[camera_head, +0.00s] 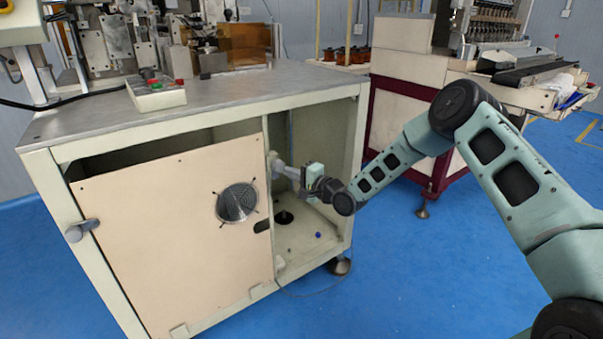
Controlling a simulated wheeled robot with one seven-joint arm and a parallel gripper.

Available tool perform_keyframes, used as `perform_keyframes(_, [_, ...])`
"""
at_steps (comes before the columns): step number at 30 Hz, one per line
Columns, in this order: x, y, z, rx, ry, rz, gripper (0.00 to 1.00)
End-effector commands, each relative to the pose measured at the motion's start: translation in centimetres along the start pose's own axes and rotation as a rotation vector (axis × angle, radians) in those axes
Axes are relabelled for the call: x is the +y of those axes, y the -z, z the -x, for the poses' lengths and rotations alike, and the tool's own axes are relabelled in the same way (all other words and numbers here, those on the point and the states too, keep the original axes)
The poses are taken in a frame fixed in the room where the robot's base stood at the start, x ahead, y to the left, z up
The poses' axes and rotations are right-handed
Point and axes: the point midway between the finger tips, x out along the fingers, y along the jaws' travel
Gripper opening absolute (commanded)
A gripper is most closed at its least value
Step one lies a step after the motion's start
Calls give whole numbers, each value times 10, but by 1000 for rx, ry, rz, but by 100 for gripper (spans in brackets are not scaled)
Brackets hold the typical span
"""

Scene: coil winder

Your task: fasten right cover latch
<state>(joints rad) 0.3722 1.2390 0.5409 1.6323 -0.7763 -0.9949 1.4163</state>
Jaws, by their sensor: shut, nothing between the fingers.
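The tan cover (160,215) stands across the left part of the cabinet front, with a dark gap above its upper left. It has a round grille and a dark slot (262,227) near its right edge. A grey latch (82,230) sits at its left edge. My gripper (277,165) is shut and empty at the cover's upper right edge, beside the cabinet's middle post. The right cover latch cannot be made out clearly; my gripper covers that spot. I cannot tell whether the fingers touch it.
The cabinet's right bay (300,232) is open, with a black round part (284,217) and a small blue piece on its floor. The metal worktop (250,85) carries a control box (156,94). A maroon-framed machine (405,110) stands behind my arm. Blue floor in front is clear.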

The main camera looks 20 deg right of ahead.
Motion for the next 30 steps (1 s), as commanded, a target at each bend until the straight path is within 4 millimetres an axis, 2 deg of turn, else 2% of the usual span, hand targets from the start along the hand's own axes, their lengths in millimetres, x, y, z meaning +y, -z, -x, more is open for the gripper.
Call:
perform_keyframes(14, [0, -5, -1, 0, 1, -1, 0])
perform_keyframes(30, [4, -8, -1, 1, 22, -87, 0])
